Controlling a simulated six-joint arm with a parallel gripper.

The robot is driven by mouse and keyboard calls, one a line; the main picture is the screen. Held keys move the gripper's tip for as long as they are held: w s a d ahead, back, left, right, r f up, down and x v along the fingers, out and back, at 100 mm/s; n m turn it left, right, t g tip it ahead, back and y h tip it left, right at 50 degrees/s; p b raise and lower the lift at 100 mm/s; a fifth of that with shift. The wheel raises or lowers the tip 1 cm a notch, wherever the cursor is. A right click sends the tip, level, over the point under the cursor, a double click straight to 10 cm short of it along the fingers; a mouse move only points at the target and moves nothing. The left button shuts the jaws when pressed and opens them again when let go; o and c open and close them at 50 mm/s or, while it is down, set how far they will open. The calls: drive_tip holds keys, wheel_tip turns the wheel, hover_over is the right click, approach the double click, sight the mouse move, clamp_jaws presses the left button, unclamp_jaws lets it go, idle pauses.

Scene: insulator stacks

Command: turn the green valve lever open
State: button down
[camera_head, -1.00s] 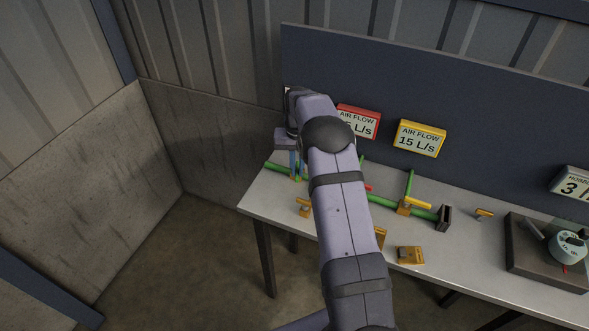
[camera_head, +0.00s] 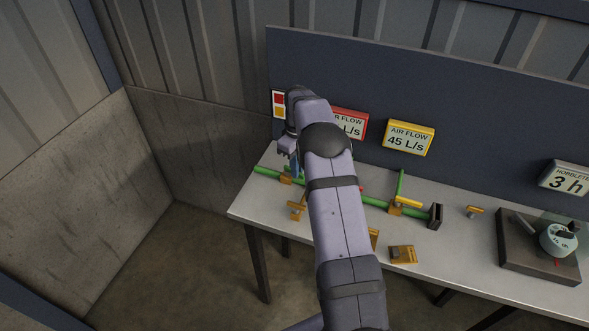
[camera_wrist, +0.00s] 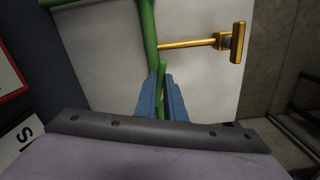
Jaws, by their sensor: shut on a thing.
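The green valve lever (camera_wrist: 161,76) stands between the blue fingers of my gripper (camera_wrist: 163,92) in the wrist view. The fingers are shut on it. In the head view my gripper (camera_head: 296,166) is at the left part of the bench, just behind the green pipe (camera_head: 265,173), and the lever itself cannot be made out. An orange block (camera_head: 286,180) sits on the pipe next to the gripper. The green pipe also shows in the wrist view (camera_wrist: 148,28). My arm hides the middle of the pipe.
An orange T-handle (camera_wrist: 238,42) sticks out near the pipe. A yellow sign (camera_head: 409,138) reads AIR FLOW 45 L/s. A red sign (camera_head: 352,122) is partly hidden. A dark box with a dial (camera_head: 557,239) stands at the right. The bench front has clear patches.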

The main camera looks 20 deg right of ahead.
drive_tip(key=shift+w+d+r+n, duration=0.1)
drive_tip(key=shift+w+d+n, duration=0.15)
drive_tip(key=shift+n, duration=0.5)
drive_tip(key=shift+w+d+r+n, duration=0.1)
drive_tip(key=shift+w+d+n, duration=0.1)
drive_tip(key=shift+n, duration=0.55)
drive_tip(key=c, duration=2)
unclamp_jaws()
drive_tip(key=shift+o, duration=0.8)
drive_tip(key=shift+f, duration=0.1)
wheel_tip(320, 180, up, 7)
drive_tip(key=b, duration=0.2)
drive_tip(key=shift+r, duration=0.2)
